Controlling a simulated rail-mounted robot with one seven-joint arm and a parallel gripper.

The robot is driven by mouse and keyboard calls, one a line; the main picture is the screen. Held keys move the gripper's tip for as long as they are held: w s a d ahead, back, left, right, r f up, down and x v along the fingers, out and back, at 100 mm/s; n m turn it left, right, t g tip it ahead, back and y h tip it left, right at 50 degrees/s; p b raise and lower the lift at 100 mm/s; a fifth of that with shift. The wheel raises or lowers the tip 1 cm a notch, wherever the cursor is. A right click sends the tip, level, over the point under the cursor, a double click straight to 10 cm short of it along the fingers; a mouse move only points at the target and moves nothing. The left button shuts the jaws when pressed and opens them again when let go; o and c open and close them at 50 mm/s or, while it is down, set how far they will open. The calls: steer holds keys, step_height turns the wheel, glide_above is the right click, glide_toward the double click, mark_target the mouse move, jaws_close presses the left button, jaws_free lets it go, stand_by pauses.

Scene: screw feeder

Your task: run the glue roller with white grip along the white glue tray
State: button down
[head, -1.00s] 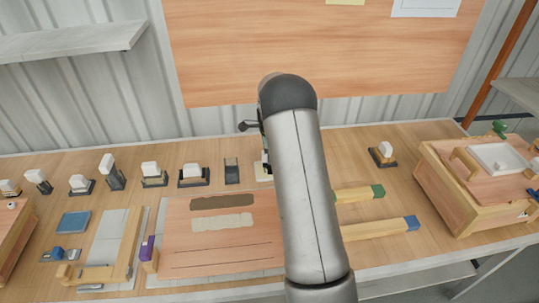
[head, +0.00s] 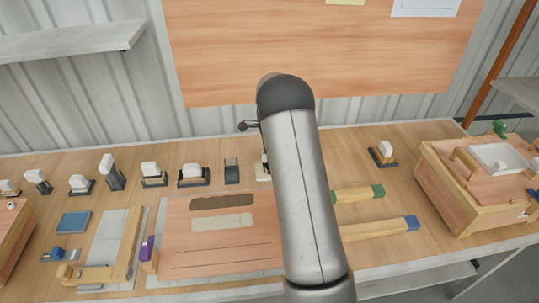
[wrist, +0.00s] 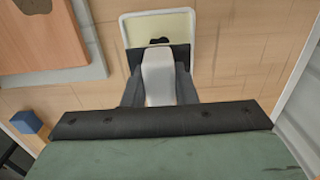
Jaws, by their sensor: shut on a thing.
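The glue roller's white grip (wrist: 158,78) is between the dark fingers of my gripper (wrist: 156,88) in the wrist view, and the gripper is shut on it. The white glue tray (wrist: 193,32) lies just beyond, with a pale yellow inside and a white rim. A small dark shape (wrist: 160,41) shows over the tray at the far end of the grip; I cannot tell whether it touches the glue. In the head view my arm hides the roller and most of the tray; a pale edge of the tray (head: 262,178) shows left of the arm.
Several white-topped tools on dark stands line the back of the bench, including one at right (head: 384,152). A dark holder (head: 232,171) without a white top stands left of the tray. A wooden board (head: 185,258) lies in front. Wooden bars (head: 370,231) lie right of my arm.

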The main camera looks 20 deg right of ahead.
steer(key=shift+r+p, duration=2.05)
steer(key=shift+r, duration=1.55)
steer(key=shift+f, duration=0.1)
